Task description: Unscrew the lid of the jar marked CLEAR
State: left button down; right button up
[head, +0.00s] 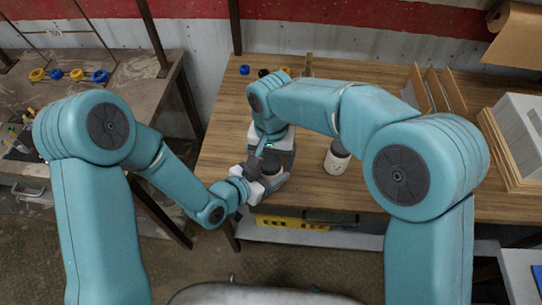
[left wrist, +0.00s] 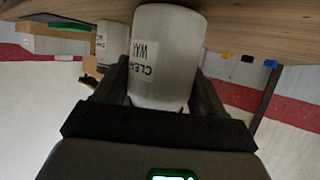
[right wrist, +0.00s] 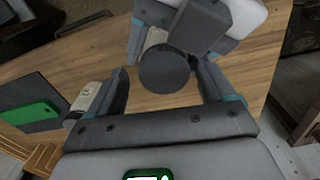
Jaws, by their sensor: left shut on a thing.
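The white jar (left wrist: 165,50) has a label that reads CLEAR WAX, upside down in the left wrist view. My left gripper (left wrist: 160,95) is shut on its body, one finger on each side. Its dark round lid (right wrist: 164,73) shows from above in the right wrist view. My right gripper (right wrist: 165,95) is open above the jar, with the lid between its fingers in the picture and a gap on both sides. In the head view, both grippers meet at the table's front left, and my right arm partly hides the jar.
A second white jar with a dark lid (head: 338,158) stands to the right on the wooden table (head: 330,100). Small blue, black and yellow items lie at the back. Brown dividers (head: 430,92) and a white box (head: 520,125) stand at the right. Yellow bins sit below the front edge.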

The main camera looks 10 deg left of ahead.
notch_tip(320, 180, up, 4)
jog(key=shift+a+r, duration=0.1)
jog(key=shift+r, duration=0.15)
jog(key=shift+c, duration=0.3)
notch_tip(320, 180, up, 3)
jog(key=m, duration=0.3)
jog(key=shift+r, duration=0.1)
jog(key=shift+c, duration=0.2)
notch_tip(320, 180, down, 8)
jog(key=shift+r, duration=0.15)
jog(key=shift+c, duration=0.3)
jog(key=c, duration=1)
jog(key=n, duration=0.3)
